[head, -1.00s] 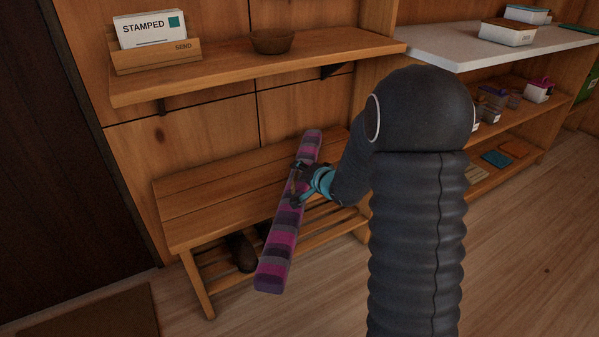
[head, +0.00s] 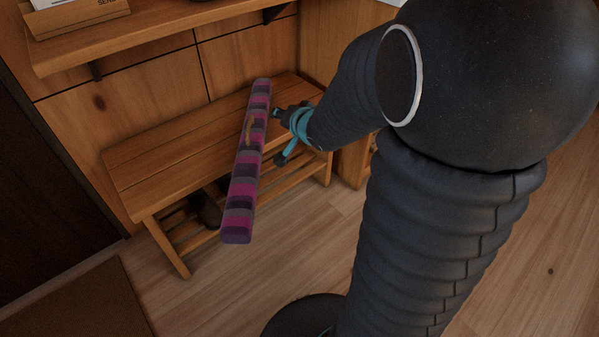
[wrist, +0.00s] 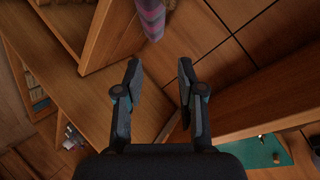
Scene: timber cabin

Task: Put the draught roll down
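The draught roll (head: 241,190) is a long roll striped in pink, purple and grey, with a small tan strap near its middle. It lies across the slatted wooden bench (head: 165,160), its near end sticking out past the front edge. My gripper (head: 278,137) is just right of the roll, its fingers spread and apart from it. In the wrist view my gripper (wrist: 160,78) is open with nothing between the fingers. One end of the roll (wrist: 152,15) shows there at the top, beyond the fingertips.
A wall shelf (head: 150,37) with a wooden letter holder (head: 80,18) is above the bench. Dark shoes (head: 208,210) stand on the rack under the bench. A brown mat (head: 80,305) lies at the lower left. The floor in front of the bench is clear.

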